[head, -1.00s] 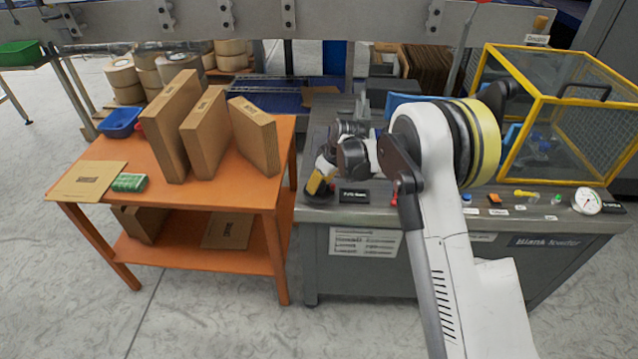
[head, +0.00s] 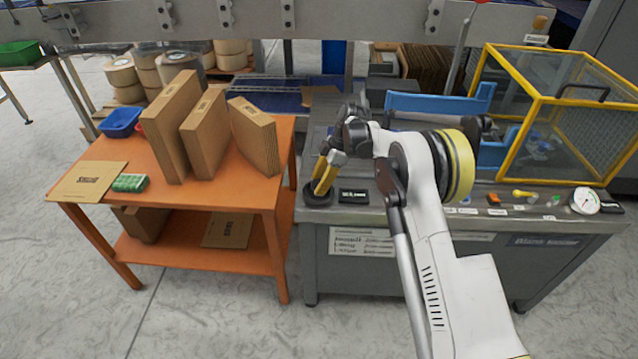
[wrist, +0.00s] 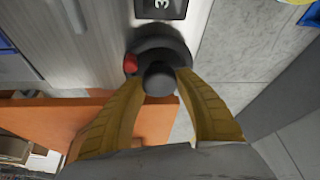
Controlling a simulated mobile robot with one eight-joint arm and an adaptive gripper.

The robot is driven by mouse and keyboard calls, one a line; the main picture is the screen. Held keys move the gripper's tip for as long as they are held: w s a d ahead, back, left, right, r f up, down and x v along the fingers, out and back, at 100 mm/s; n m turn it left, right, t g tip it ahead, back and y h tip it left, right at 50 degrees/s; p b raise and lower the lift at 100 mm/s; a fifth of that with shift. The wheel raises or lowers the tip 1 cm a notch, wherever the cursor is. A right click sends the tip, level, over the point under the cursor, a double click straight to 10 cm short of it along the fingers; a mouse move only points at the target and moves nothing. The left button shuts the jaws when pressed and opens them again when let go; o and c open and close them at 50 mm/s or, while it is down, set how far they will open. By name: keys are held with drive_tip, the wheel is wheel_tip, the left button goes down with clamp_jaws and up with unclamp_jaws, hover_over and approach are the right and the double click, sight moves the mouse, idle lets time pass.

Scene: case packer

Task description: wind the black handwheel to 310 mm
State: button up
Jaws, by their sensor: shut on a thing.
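The black handwheel (head: 315,199) sits at the left front corner of the grey machine top. In the wrist view the black handwheel (wrist: 174,45) shows from close by, with a round black knob and a red spot at its edge. My gripper (head: 320,190) reaches down to it from above; its yellow fingers stand tilted. In the wrist view my gripper (wrist: 162,82) has one finger on each side of the knob, shut on it. A small black display (head: 353,196) is right of the wheel; its reading is too small to make out, though a "3" shows in the wrist view.
An orange table (head: 225,190) with cardboard boxes stands close left of the machine. A yellow-framed guard (head: 560,100) and a round gauge (head: 586,201) are on the right. A blue part (head: 440,103) lies behind my arm. Small coloured controls line the front edge.

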drive_tip(key=shift+a+n+g, duration=0.1)
drive_tip(key=shift+n+g, duration=0.3)
drive_tip(key=shift+n, duration=0.7)
drive_tip(key=o, duration=1.2)
drive_tip(key=v, duration=1.2)
drive_tip(key=shift+a, duration=0.15)
drive_tip(key=shift+r, duration=0.1)
